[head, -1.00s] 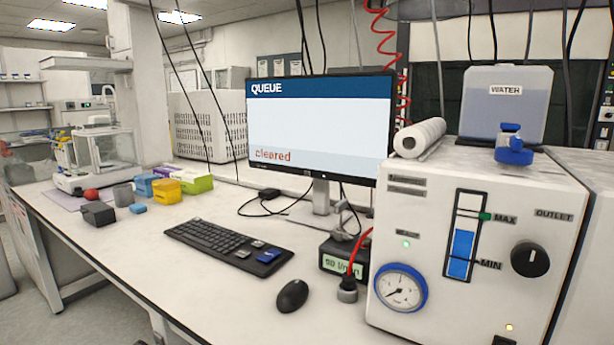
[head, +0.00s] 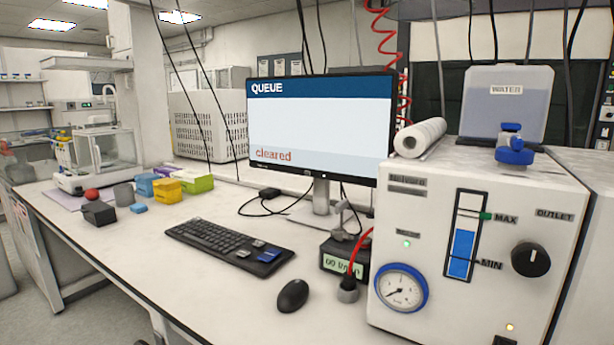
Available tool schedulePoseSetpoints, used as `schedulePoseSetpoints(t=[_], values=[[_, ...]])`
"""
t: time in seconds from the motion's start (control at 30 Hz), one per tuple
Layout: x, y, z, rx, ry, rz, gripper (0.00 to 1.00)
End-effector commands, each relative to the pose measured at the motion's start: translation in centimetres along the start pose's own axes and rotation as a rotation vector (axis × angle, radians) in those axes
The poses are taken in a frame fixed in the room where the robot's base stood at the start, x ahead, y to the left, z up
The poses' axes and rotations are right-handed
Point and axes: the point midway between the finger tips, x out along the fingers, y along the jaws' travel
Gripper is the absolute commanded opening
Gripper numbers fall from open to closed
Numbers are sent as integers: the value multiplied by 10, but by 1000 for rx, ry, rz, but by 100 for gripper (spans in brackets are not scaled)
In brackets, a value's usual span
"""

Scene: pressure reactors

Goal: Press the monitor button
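The monitor (head: 320,125) stands on the bench on a grey stand, facing me. Its screen reads "QUEUE" on a dark blue band at the top and "cleared" in red at the lower left. A thin dark bezel runs below the screen; a small mark shows near its lower middle, too small to tell whether it is the button. My gripper is not in view.
A keyboard (head: 229,247) and a black mouse (head: 292,296) lie before the monitor. A white unit (head: 460,250) with gauge and knob stands at right, a small display box (head: 344,258) beside it. Coloured boxes (head: 182,184) sit at left. The bench (head: 205,300) is clear at front.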

Motion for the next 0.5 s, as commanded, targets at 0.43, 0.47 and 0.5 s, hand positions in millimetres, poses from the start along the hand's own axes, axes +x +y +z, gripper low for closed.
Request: schedulePoseSetpoints(t=[0.43,0.47,0.5], values=[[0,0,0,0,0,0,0],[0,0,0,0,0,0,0],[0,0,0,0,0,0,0]])
